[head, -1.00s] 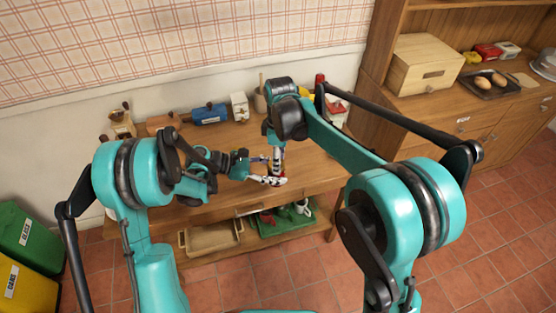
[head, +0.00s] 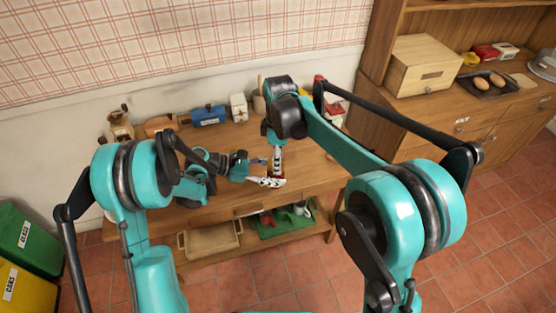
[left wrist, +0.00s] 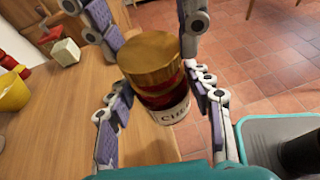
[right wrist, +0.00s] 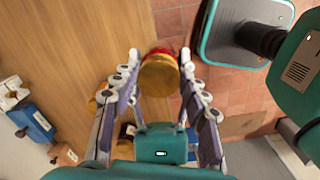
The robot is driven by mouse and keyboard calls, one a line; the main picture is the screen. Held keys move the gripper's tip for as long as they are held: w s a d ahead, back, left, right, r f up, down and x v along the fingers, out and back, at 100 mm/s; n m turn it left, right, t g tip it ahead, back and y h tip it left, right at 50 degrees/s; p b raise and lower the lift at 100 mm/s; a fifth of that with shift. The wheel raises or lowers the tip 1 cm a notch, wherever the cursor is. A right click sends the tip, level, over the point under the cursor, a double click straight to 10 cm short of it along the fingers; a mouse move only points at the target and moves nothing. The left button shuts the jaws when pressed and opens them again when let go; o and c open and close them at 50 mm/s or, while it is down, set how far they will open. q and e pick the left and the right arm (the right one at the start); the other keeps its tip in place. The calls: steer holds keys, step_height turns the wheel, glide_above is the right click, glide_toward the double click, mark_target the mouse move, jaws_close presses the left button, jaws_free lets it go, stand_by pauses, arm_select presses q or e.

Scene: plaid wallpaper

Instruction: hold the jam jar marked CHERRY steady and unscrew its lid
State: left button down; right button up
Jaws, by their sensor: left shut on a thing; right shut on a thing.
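The jam jar (left wrist: 166,112) stands between my two grippers over the wooden table, red inside, with a white label of which only "Che" or similar reads. Its gold lid (left wrist: 150,58) is on top and also shows between the fingers in the right wrist view (right wrist: 160,76). My left gripper (left wrist: 158,98) is shut on the jar body, a finger on each side. My right gripper (right wrist: 158,68) is shut on the lid from above; its fingers flank the lid in the left wrist view. In the head view my grippers mostly hide the jar. I cannot tell whether the lid is loose.
On the table's back stand a blue box (head: 209,115), a white box (head: 239,107) and other items. A lower shelf holds a tan tray (head: 212,239) and a green tray (head: 275,229). A cabinet (head: 478,125) stands right, bins (head: 28,240) left.

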steer(key=shift+r, duration=0.7)
steer(key=shift+r, duration=0.1)
